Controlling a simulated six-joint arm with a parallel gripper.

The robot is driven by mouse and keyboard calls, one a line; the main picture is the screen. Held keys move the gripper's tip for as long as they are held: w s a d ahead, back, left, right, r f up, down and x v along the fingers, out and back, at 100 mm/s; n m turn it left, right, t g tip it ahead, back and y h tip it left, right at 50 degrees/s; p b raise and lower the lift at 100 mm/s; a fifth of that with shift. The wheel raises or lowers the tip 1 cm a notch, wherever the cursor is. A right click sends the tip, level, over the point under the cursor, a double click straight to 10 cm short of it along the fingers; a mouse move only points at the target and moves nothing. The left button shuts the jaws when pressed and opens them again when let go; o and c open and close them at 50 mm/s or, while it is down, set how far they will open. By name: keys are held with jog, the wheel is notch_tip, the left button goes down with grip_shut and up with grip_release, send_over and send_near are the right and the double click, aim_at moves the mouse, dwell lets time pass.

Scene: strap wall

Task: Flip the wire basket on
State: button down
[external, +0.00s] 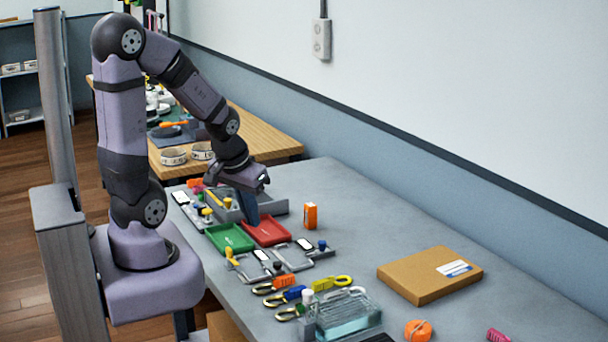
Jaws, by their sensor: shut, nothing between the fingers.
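My gripper (251,218) points down over the back edge of the red tray (268,232), its fingers together and empty. The green tray (230,238) lies just left of it. Grey frames with white label plates stand in front of the trays; one has a yellow knob (229,253) and another a blue knob (322,245). The labels are too small to read. A clear, grey-edged box (345,318) stands at the front of the bench; I cannot tell whether it is the wire basket. Whether my fingertips touch the tray is unclear.
Several coloured-handled clips (288,295) lie before the frames. An orange block (310,216) stands upright right of the red tray. A cardboard box (430,274) lies to the right, with an orange roll (418,330) in front. The bench along the wall is clear.

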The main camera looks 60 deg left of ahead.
jog(key=s+d+r+m+g+h+p, duration=0.1)
jog(key=s+d+r+m+g+p, duration=0.15)
jog(key=d, duration=0.45)
jog(key=s+d+r+m+g+h+p, duration=0.1)
jog(key=s+d+r+m+p, duration=0.15)
jog(key=d, duration=0.35)
notch_tip(320, 180, up, 4)
jog(key=b, duration=1)
send_over(307, 293)
jog(key=shift+f, duration=0.1)
notch_tip(307, 293, down, 14)
jog(key=shift+a+r+p, duration=0.1)
jog(key=shift+p, duration=1.05)
